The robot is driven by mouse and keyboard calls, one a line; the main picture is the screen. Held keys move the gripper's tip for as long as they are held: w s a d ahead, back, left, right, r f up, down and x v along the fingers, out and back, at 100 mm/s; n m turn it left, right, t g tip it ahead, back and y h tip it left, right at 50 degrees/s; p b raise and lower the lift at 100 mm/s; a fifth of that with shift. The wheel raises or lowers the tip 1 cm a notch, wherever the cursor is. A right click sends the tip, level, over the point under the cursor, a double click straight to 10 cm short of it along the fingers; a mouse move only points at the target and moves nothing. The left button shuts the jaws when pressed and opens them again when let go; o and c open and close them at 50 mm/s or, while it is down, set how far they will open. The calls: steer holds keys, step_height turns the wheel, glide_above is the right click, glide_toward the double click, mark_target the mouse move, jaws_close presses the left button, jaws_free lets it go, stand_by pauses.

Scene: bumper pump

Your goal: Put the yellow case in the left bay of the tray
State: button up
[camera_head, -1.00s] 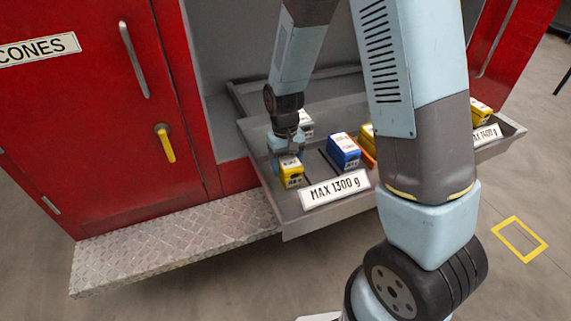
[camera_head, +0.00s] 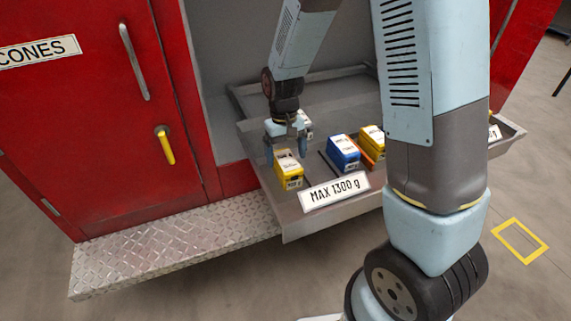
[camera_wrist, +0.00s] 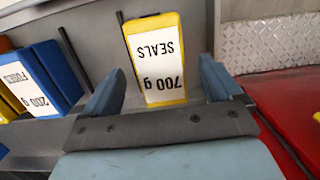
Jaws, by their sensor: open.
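A yellow case (camera_head: 288,170) stands in the left bay of the tray (camera_head: 262,186), behind the "MAX 1300 g" label. In the wrist view the yellow case (camera_wrist: 156,60) reads "700 g SEALS". My gripper (camera_head: 286,152) is open just behind and above this case. In the wrist view the fingers of my gripper (camera_wrist: 160,85) are spread either side of the case's near end, with gaps to it. Another yellow case (camera_head: 372,140) stands farther right, past a blue case. Part of a light-coloured item behind my gripper is mostly hidden.
A blue case (camera_head: 343,152) stands right of a thin divider; in the wrist view the blue case (camera_wrist: 52,75) reads "200 g FUSES". An orange item (camera_head: 366,157) is beside it. My arm hides much of the tray's right part. A red cabinet door (camera_head: 100,110) is at left.

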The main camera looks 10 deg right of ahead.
mark_target(286, 158)
steer(key=r, duration=0.5)
steer(key=w+r, duration=0.1)
steer(key=r, duration=0.1)
steer(key=shift+a+r, duration=0.1)
steer(key=shift+r, duration=0.15)
steer(key=s+d+r+m+t+y, duration=0.1)
steer(key=s+d+r+t, duration=0.15)
steer(key=d+r, duration=0.35)
steer(key=s+d+r+t, duration=0.1)
steer(key=s+d+r, duration=0.25)
steer(key=r, duration=0.35)
steer(key=s+d+r+m+t, duration=0.1)
steer(key=s+d+r, duration=0.2)
steer(key=s, duration=0.3)
steer(key=s+d+r+m+t, duration=0.1)
steer(key=s+d+r+t, duration=0.1)
steer(key=s, duration=0.4)
step_height(286, 158, up, 3)
steer(key=shift+s+d+f+h, duration=0.2)
steer(key=shift+s+d+h, duration=0.15)
steer(key=shift+d, duration=0.5)
steer(key=shift+t, duration=0.25)
